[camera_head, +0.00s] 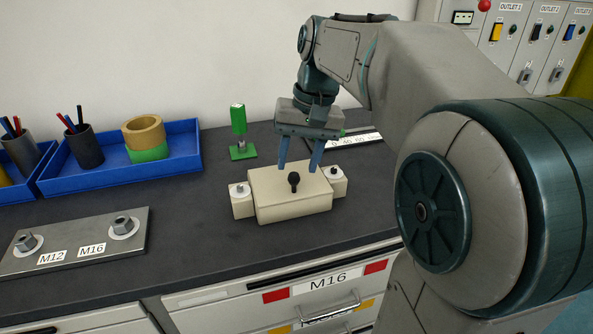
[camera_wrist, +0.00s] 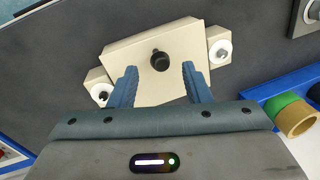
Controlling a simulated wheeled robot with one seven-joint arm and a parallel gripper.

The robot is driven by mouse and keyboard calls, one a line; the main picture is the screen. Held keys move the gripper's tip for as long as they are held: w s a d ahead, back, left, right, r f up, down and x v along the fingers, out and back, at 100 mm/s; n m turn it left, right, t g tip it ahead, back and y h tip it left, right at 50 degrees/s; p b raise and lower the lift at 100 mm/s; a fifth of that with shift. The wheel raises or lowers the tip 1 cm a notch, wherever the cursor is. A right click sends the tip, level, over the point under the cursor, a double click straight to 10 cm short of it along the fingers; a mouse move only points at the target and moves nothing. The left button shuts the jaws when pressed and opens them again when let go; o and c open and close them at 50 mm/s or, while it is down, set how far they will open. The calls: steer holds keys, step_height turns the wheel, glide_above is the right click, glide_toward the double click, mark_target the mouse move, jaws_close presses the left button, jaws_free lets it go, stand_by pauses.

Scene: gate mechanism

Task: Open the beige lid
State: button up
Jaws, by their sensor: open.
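The beige lid (camera_head: 270,193) lies flat on a beige box on the dark worktop, with a black knob (camera_head: 294,180) standing on its top. In the wrist view the lid (camera_wrist: 135,53) and knob (camera_wrist: 159,60) show ahead of my fingers. A beige block with a white round fitting stands at each side, the left one (camera_head: 241,202) and the right one (camera_head: 336,181). My gripper (camera_head: 299,170) is open and empty, its two blue fingers pointing down above the lid. In the wrist view the knob lies between and beyond the fingertips (camera_wrist: 158,72). I cannot tell whether the fingers touch the lid.
A green stand (camera_head: 240,130) is behind the box. Blue trays (camera_head: 120,173) with pen cups and rolls are at the left. A metal plate (camera_head: 80,257) with bolts lies front left. Drawers (camera_head: 290,310) are below the worktop edge. Bare worktop lies left of the box.

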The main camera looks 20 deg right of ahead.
mark_target(295, 173)
steer(key=shift+a+f, duration=0.15)
steer(key=shift+f, duration=0.6)
steer(key=shift+a+f, duration=0.1)
steer(key=shift+f, duration=0.65)
steer(key=shift+c, duration=0.3)
jaws_close()
steer(key=shift+w+r, duration=0.1)
steer(key=shift+r, duration=0.05)
